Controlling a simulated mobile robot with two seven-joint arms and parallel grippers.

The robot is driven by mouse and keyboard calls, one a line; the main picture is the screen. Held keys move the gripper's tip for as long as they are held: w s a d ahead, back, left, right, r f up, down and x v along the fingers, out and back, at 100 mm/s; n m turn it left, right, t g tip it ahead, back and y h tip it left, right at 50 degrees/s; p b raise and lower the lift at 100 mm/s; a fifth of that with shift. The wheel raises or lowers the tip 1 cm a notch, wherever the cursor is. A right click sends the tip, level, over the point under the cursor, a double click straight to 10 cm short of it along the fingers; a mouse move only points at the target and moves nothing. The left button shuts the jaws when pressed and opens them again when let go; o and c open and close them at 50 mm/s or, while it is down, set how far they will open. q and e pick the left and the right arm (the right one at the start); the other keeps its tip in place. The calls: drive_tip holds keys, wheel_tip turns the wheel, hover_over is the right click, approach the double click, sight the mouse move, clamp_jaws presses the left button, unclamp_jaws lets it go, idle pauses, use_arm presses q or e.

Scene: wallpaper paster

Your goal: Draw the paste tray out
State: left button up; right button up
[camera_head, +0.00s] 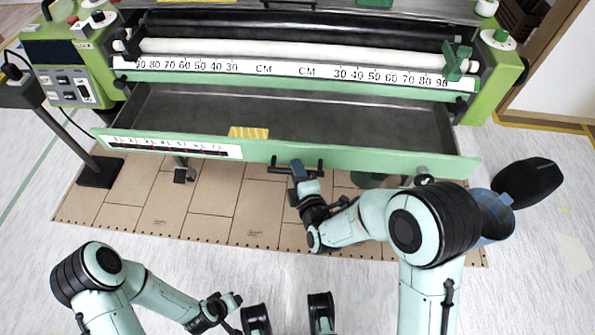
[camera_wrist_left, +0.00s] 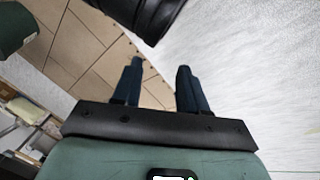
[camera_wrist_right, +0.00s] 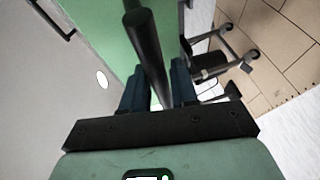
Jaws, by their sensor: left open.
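The paste tray (camera_head: 300,120) is a long dark trough below the machine's rollers, with a pale green front panel (camera_head: 350,157). Its dark interior shows wide between the scale bar and the panel, and the panel's left end sits a little farther up the picture than its right. A black bar handle (camera_head: 275,170) is on the front; it also shows in the right wrist view (camera_wrist_right: 148,50). My right gripper (camera_head: 297,172) is at the handle, its fingers closed on either side of the bar. My left gripper (camera_head: 234,299) is open and empty, low over the floor, away from the tray.
The green machine ends (camera_head: 70,70) flank white and black rollers. A blue bucket (camera_head: 492,215) stands at the right, beside a black object (camera_head: 527,184). Brown floor tiles (camera_head: 215,200) lie under the tray.

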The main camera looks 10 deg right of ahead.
drive_tip(key=shift+o, duration=0.7)
use_arm(q)
drive_tip(key=s+d+r+g+h+p, duration=0.1)
drive_tip(key=s+d+r+g+p, duration=0.3)
drive_tip(key=s+r+p, duration=0.7)
drive_tip(key=shift+s+d+r+m+h+p, duration=0.3)
drive_tip(key=shift+s+r+m+p, duration=0.1)
drive_tip(key=shift+r+p, duration=0.6)
use_arm(e)
drive_tip(key=v, duration=1.3)
drive_tip(key=shift+s, duration=0.15)
use_arm(q)
drive_tip(key=shift+f, duration=0.1)
use_arm(e)
drive_tip(key=shift+f, duration=0.1)
